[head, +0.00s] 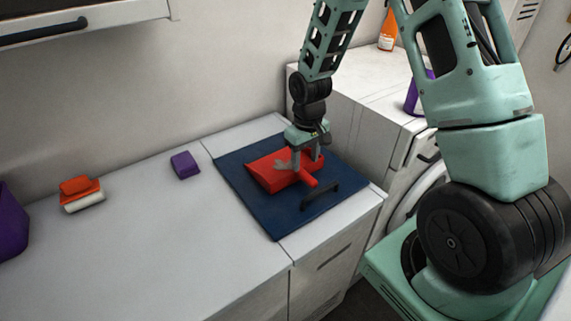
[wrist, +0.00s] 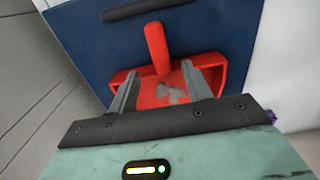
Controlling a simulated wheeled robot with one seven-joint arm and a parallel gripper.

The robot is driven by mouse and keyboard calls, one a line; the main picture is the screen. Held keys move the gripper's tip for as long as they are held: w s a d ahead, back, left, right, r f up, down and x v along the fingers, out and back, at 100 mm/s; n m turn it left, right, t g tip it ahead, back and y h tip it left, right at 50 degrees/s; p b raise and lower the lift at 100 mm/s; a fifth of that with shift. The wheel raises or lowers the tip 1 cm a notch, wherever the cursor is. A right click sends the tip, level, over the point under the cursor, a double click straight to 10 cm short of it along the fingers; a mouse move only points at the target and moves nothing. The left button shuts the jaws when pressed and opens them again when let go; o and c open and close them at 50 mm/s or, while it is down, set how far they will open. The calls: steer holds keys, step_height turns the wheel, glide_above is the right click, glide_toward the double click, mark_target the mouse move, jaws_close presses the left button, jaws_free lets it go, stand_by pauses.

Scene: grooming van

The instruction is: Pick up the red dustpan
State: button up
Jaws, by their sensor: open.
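The red dustpan (head: 268,175) lies on a dark blue mat (head: 262,216) on the white counter in the head view. Its short handle points toward the mat's front edge. In the wrist view the dustpan (wrist: 160,92) lies below my gripper, its handle pointing up in the picture. My gripper (head: 305,160) is directly over the dustpan, pointing down. In the wrist view the fingers of my gripper (wrist: 160,85) are spread apart over the pan, with red surface between them. I cannot tell whether the fingertips touch the pan.
A black bar handle (head: 308,199) lies at the mat's front edge. A purple block (head: 185,165) and an orange-and-white brush (head: 82,194) stand left on the counter, with a purple container (head: 10,222) at the far left. A white washer-like unit (head: 375,92) rises behind right. The counter's front left is clear.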

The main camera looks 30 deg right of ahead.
mark_target(303, 172)
steer(key=shift+w+a+f+p, duration=0.1)
steer(key=shift+f+p, duration=0.55)
steer(key=shift+f, duration=0.85)
steer(key=shift+w+f+p, duration=0.1)
steer(key=shift+f+p, duration=0.5)
steer(key=shift+f, duration=0.85)
steer(key=c, duration=1.1)
